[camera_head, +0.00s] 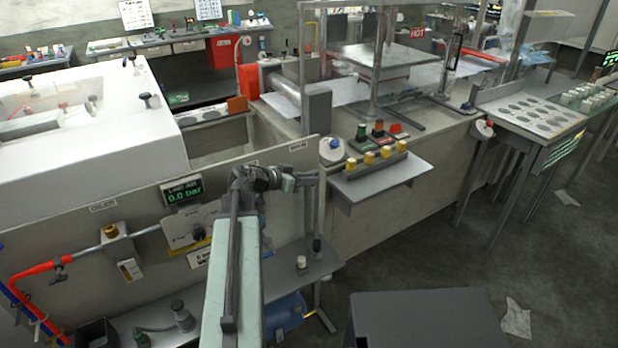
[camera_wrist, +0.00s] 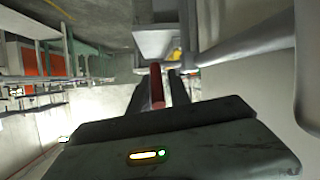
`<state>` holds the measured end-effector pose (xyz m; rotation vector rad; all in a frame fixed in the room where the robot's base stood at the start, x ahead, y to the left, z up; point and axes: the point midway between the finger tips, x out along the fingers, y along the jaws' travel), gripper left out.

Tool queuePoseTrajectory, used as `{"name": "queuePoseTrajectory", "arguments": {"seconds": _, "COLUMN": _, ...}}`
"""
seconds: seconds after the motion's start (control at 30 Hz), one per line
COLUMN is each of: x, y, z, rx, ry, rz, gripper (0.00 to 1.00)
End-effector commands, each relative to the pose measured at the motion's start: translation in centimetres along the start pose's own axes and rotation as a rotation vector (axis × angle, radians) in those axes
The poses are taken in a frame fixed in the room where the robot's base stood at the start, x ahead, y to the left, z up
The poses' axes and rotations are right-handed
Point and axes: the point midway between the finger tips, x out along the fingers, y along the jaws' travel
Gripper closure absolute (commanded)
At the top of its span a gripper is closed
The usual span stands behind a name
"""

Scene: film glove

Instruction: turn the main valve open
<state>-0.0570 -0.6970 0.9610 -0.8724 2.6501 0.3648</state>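A pale panel (camera_head: 182,240) with a black knob (camera_head: 198,233) is on the low front wall, below a display (camera_head: 182,191) reading 0.0 bar. A dark-handled fitting (camera_head: 58,272) sits on the red pipe at the far left. No readable label shows which is the main valve. My gripper (camera_head: 312,179) is above and right of the panel, near the wall's top edge, pointing right. In the wrist view its two dark fingers (camera_wrist: 158,88) stand apart. A red bar (camera_wrist: 157,85) shows in the gap; whether it is between the fingers or beyond them I cannot tell.
A grey pipe with a yellow-topped fitting (camera_head: 111,231) runs to the panel. A lower shelf (camera_head: 272,270) holds small parts under my arm. A ledge with yellow knobs (camera_head: 375,180) projects at right.

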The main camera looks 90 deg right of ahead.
Motion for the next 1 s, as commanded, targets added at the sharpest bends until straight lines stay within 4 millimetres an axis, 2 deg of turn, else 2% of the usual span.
{"name": "queuePoseTrajectory", "arguments": {"seconds": 0.2, "x": -4.5, "y": 0.1, "z": -0.3, "rx": -0.002, "ry": 0.000, "rz": -0.005, "gripper": 0.77}}
{"name": "queuePoseTrajectory", "arguments": {"seconds": 0.4, "x": -7.2, "y": -0.1, "z": -0.2, "rx": 0.000, "ry": 0.001, "rz": -0.003, "gripper": 0.77}}
{"name": "queuePoseTrajectory", "arguments": {"seconds": 0.7, "x": -7.5, "y": -0.1, "z": 0.0, "rx": 0.001, "ry": 0.001, "rz": -0.001, "gripper": 0.77}}
{"name": "queuePoseTrajectory", "arguments": {"seconds": 0.8, "x": -7.6, "y": -0.1, "z": -0.2, "rx": 0.001, "ry": 0.001, "rz": -0.002, "gripper": 1.00}}
{"name": "queuePoseTrajectory", "arguments": {"seconds": 1.0, "x": -8.6, "y": 0.3, "z": -2.6, "rx": 0.000, "ry": 0.001, "rz": -0.002, "gripper": 1.00}}
